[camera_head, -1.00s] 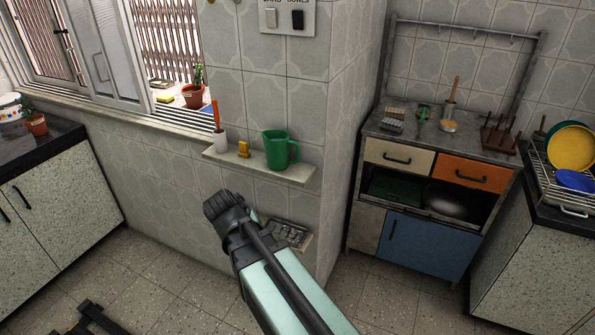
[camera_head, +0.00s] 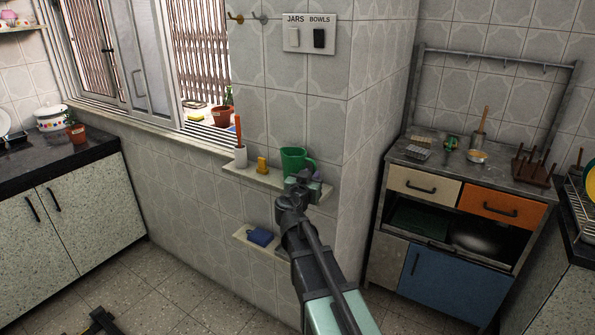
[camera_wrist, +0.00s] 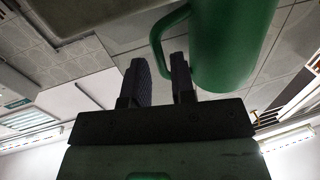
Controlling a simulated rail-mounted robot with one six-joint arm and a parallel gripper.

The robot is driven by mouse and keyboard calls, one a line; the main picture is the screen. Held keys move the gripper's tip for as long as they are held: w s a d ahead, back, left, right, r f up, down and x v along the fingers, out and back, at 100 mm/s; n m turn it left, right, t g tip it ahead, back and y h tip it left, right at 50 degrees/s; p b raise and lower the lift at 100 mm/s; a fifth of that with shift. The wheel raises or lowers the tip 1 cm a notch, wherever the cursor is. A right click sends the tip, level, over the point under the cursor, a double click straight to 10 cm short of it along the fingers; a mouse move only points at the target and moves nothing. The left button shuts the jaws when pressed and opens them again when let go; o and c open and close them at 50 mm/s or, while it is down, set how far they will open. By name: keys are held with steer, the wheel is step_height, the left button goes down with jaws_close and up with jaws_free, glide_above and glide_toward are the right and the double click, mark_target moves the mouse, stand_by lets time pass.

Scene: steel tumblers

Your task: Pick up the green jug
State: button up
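The handle appears between the fingers, and the right finger appears between handle and jug body. I cannot tell whether they touch.
A lower shelf holds a blue object (camera_head: 260,236). The tiled wall is close behind. A cabinet (camera_head: 440,240) stands to the right.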

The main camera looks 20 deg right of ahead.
steer(key=x, duration=0.5)
steer(key=shift+w+d+f, duration=0.1)
steer(key=shift+d, duration=0.05)
steer(key=shift+c, duration=0.5)
jaws_close()
